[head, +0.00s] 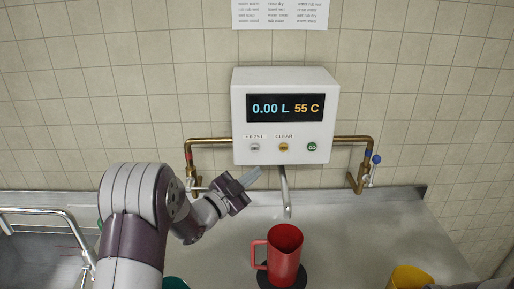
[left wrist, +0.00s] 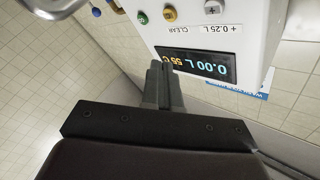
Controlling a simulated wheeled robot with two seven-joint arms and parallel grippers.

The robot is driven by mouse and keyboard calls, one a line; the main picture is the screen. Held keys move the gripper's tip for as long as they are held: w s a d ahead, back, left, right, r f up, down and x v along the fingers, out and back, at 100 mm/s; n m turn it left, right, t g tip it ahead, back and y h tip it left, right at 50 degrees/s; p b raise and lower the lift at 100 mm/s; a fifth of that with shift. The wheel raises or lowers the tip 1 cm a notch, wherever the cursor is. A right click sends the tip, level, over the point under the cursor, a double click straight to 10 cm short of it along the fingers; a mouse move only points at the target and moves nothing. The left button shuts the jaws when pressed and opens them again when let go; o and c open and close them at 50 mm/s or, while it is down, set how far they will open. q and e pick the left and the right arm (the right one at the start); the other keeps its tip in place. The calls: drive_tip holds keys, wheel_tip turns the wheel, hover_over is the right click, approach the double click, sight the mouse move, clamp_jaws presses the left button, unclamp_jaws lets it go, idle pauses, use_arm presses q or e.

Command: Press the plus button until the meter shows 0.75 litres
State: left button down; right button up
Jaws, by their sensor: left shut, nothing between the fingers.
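The white meter box (head: 285,80) hangs on the tiled wall. Its display (head: 272,108) reads 0.00 L and 55 C. Below it sit the grey plus button (head: 255,147) labelled + 0.25 L, the yellow CLEAR button (head: 284,147) and the green GO button (head: 312,147). In the left wrist view the panel is turned over, with the plus button (left wrist: 212,7) at the top. My left gripper (head: 254,176) is shut and empty, just below the plus button and apart from it in the head view. Its fingertips (left wrist: 161,65) show in front of the display. My right gripper is not in view.
A metal spout (head: 286,190) hangs under the box, above a red jug (head: 284,255) on a dark round base. Brass pipes with taps (head: 372,165) flank the box. A yellow container (head: 410,278) stands at front right. A sink (head: 40,255) lies at left.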

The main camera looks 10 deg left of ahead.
sight(252, 155)
use_arm(q)
drive_tip(key=shift+w+a+p, duration=0.1)
drive_tip(key=shift+w+a, duration=0.3)
drive_tip(key=shift+w, duration=1.05)
drive_tip(key=shift+w+a+p, duration=0.1)
drive_tip(key=shift+w+a, duration=0.35)
drive_tip(key=shift+w, duration=0.95)
drive_tip(key=shift+w+a+p, duration=0.1)
drive_tip(key=shift+w+a, duration=0.3)
drive_tip(key=shift+w, duration=1.05)
drive_tip(key=shift+w+f, duration=0.1)
drive_tip(key=shift+w, duration=0.05)
drive_tip(key=shift+w+a+b, duration=0.1)
drive_tip(key=shift+w+b, duration=0.15)
drive_tip(key=shift+b, duration=0.05)
